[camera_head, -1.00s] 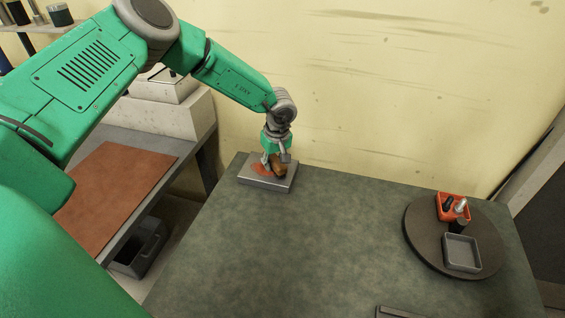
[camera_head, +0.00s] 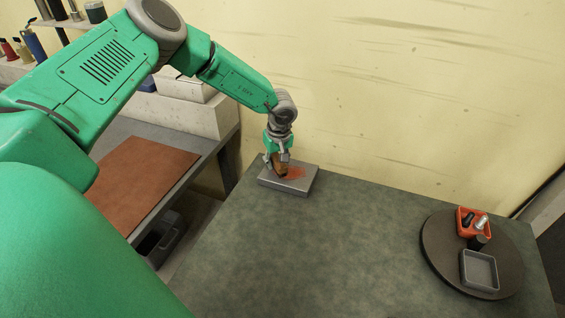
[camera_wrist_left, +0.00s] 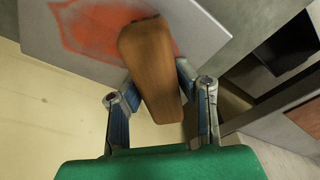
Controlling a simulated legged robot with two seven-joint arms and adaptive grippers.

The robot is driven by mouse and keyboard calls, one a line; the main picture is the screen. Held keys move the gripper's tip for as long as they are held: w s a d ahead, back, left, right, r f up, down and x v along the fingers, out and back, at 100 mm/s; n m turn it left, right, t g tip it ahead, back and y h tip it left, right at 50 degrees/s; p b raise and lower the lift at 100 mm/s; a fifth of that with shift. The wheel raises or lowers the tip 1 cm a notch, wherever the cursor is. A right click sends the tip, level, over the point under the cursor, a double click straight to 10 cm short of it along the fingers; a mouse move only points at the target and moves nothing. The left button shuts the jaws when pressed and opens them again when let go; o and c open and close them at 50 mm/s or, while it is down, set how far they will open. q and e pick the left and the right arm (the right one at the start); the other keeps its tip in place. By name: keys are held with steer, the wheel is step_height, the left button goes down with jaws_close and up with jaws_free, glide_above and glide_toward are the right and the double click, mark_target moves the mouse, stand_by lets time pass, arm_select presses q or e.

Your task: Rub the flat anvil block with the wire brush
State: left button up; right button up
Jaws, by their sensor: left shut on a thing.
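The flat anvil block (camera_head: 300,184) is a grey metal slab at the far left corner of the green-grey table, with a rusty orange patch on its top. In the left wrist view the block (camera_wrist_left: 205,38) and its orange patch show at the top. My left gripper (camera_head: 277,164) is over the left part of the block, shut on the wire brush (camera_head: 281,167). The brush's brown wooden body (camera_wrist_left: 152,70) sits between the fingers in the left wrist view. Its bristles are hidden, so I cannot tell whether they touch the block. My right gripper is not in view.
A dark round turntable (camera_head: 440,262) at the right carries a red-orange bin (camera_head: 461,228) with small parts and a grey tray (camera_head: 480,270). The middle of the table (camera_head: 320,250) is clear. A side bench with a brown mat (camera_head: 145,180) stands at the left, and a wall behind.

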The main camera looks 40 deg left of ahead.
mark_target(306, 172)
arm_select(q)
steer(key=shift+s+a, duration=0.3)
steer(key=shift+a, duration=0.55)
steer(key=shift+w+f+b, duration=0.2)
steer(key=shift+w+b, duration=0.15)
steer(key=shift+b, duration=0.2)
steer(key=shift+d+r, duration=0.1)
steer(key=shift+w+d, duration=0.25)
steer(key=shift+d, duration=0.55)
steer(key=shift+w+d, duration=0.25)
steer(key=shift+d, duration=0.5)
steer(key=shift+w+d+b, duration=0.15)
steer(key=shift+w+d, duration=0.05)
steer(key=shift+d, duration=0.45)
steer(key=shift+w+d+b, duration=0.15)
steer(key=shift+d, duration=0.45)
steer(key=shift+w+d+b, duration=0.15)
steer(key=shift+w+d, duration=0.15)
steer(key=shift+d, duration=0.55)
steer(key=shift+w+d+b, duration=0.1)
steer(key=shift+w+d, duration=0.25)
steer(key=shift+d, duration=0.45)
steer(key=shift+w+d+b, duration=0.15)
steer(key=shift+w+d, duration=0.15)
steer(key=shift+d, duration=0.55)
steer(key=shift+r, duration=0.1)
steer(key=shift+r, duration=0.1)
steer(key=shift+a+r+p, duration=0.1)
steer(key=shift+r+p, duration=2.25)
steer(key=shift+r, duration=0.6)
